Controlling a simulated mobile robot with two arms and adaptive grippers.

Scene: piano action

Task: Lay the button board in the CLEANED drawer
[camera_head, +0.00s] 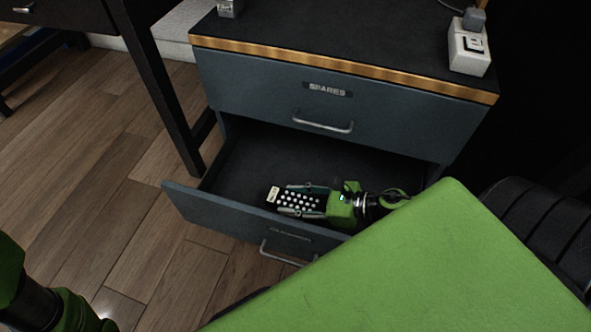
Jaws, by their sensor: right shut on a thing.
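The button board (299,201) is a small dark board with rows of pale round buttons and a light tag at its left end. It is inside the open lower drawer (232,216), near the front wall. My right gripper (300,199) reaches in from the right and is shut on the board, one finger along each long side. I cannot tell whether the board touches the drawer floor. The drawer's front label is dark and hard to read. My left gripper is out of view; only part of my left arm shows at bottom left.
The upper drawer (270,95), labelled SPARES, is shut above. A white box (469,48) stands on the cabinet top (340,38). A dark table leg (155,75) stands left of the cabinet. The drawer's left and back floor is clear. My green body part covers the lower right.

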